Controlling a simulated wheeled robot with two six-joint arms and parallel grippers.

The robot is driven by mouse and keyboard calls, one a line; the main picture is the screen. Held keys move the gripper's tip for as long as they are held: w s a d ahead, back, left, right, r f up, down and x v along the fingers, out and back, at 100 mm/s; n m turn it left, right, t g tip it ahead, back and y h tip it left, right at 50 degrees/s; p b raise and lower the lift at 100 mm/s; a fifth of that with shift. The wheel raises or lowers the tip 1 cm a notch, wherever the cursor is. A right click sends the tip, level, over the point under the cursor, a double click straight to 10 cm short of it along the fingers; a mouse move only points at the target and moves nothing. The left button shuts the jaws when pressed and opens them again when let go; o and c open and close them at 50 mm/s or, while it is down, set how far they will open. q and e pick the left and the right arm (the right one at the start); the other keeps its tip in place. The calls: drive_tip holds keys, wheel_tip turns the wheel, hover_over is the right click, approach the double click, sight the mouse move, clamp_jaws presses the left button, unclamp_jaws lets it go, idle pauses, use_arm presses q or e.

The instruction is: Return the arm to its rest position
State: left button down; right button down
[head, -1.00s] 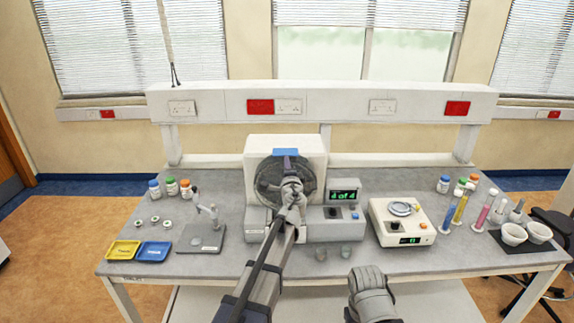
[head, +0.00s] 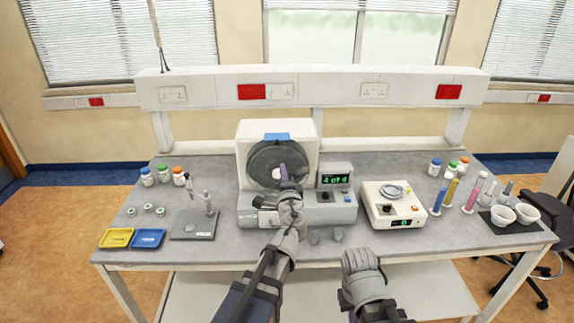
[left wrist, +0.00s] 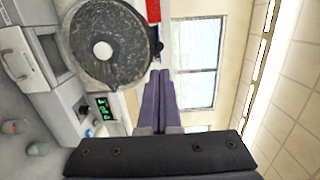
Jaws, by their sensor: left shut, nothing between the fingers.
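My left gripper (left wrist: 159,85) is shut and empty; its dark fingers lie together in the left wrist view. In the head view the left arm (head: 288,215) reaches up in front of the white machine (head: 308,135) with the round dark drum, and hides part of its lower front. The drum (head: 262,160) holds a pale round piece at its middle, which also shows in the left wrist view (left wrist: 103,50). My right arm (head: 366,280) shows at the bottom, in front of the table edge; its fingertips cannot be made out.
The machine's display (head: 335,180) reads "4 of 4". A balance (head: 394,204) stands to its right, with cylinders and mortars (head: 502,215) beyond. Left are a small stand (head: 195,225), yellow (head: 116,238) and blue (head: 148,238) trays, and bottles. Two small cups (head: 338,234) sit near the front edge.

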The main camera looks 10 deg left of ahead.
use_arm(q)
drive_tip(key=s+d+f+n+g+b, duration=0.1)
drive_tip(key=s+f+n+g+b, duration=0.2)
drive_tip(key=f, duration=0.4)
drive_tip(key=s+d+f+n+g+b, duration=0.1)
drive_tip(key=s+f+n+g, duration=0.25)
drive_tip(key=s+f, duration=0.3)
drive_tip(key=s+d+f+n+g+b, duration=0.1)
drive_tip(key=s+f+n+g+b, duration=0.2)
drive_tip(key=f, duration=0.5)
drive_tip(key=s+d+f+g+h, duration=0.2)
drive_tip(key=s+d+f+g, duration=0.2)
drive_tip(key=s, duration=0.4)
drive_tip(key=s+d+f+g+h+b, duration=0.1)
drive_tip(key=s+d+f+g+h, duration=0.2)
drive_tip(key=s+d+f, duration=0.2)
drive_tip(key=s+d, duration=0.1)
drive_tip(key=s, duration=0.2)
drive_tip(key=shift+d+g, duration=0.25)
drive_tip(key=shift+g, duration=0.1)
drive_tip(key=c, duration=1.5)
unclamp_jaws()
drive_tip(key=shift+f+n, duration=0.1)
drive_tip(key=shift+n, duration=0.15)
